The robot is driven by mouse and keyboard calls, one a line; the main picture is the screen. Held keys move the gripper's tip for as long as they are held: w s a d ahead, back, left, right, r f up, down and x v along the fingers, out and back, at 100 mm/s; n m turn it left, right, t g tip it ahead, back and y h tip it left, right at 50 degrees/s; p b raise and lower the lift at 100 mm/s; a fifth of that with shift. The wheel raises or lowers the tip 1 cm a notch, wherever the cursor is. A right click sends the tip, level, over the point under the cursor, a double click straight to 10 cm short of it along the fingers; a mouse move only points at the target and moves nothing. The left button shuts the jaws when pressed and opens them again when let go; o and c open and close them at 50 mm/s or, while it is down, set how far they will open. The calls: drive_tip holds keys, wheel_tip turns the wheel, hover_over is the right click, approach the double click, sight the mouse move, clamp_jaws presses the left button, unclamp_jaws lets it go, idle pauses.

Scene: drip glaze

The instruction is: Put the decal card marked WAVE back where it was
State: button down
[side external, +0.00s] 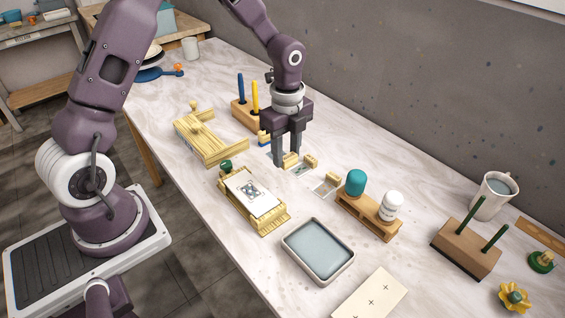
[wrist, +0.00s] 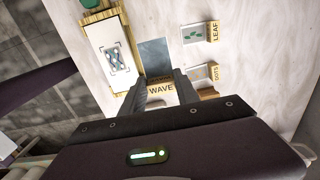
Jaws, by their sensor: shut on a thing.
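My gripper (side external: 287,162) is shut on the decal card marked WAVE. In the wrist view its fingers (wrist: 161,84) lie on either side of the wooden WAVE tab (wrist: 160,91). The blue-grey card face (wrist: 155,57) extends beyond the tab, lying near the wooden frame. I cannot tell whether the card touches the table. The card marked LEAF (wrist: 194,34) and the tab marked DOTS (wrist: 208,72) lie to its right in the wrist view. The DOTS card is partly hidden by a finger.
A wooden frame (side external: 267,222) holds a white patterned tile (side external: 250,188). A water tray (side external: 318,250), a stand with teal and white bottles (side external: 368,216), a slatted wooden piece (side external: 210,140) and a pen block (side external: 243,112) stand around.

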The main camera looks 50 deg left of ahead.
drive_tip(key=w+a, duration=0.8)
drive_tip(key=w, duration=0.1)
drive_tip(key=f, duration=1)
drive_tip(key=shift+w+a+f, duration=0.2)
drive_tip(key=shift+f, duration=0.15)
drive_tip(key=c, duration=0.9)
unclamp_jaws()
drive_tip(key=shift+f, duration=0.1)
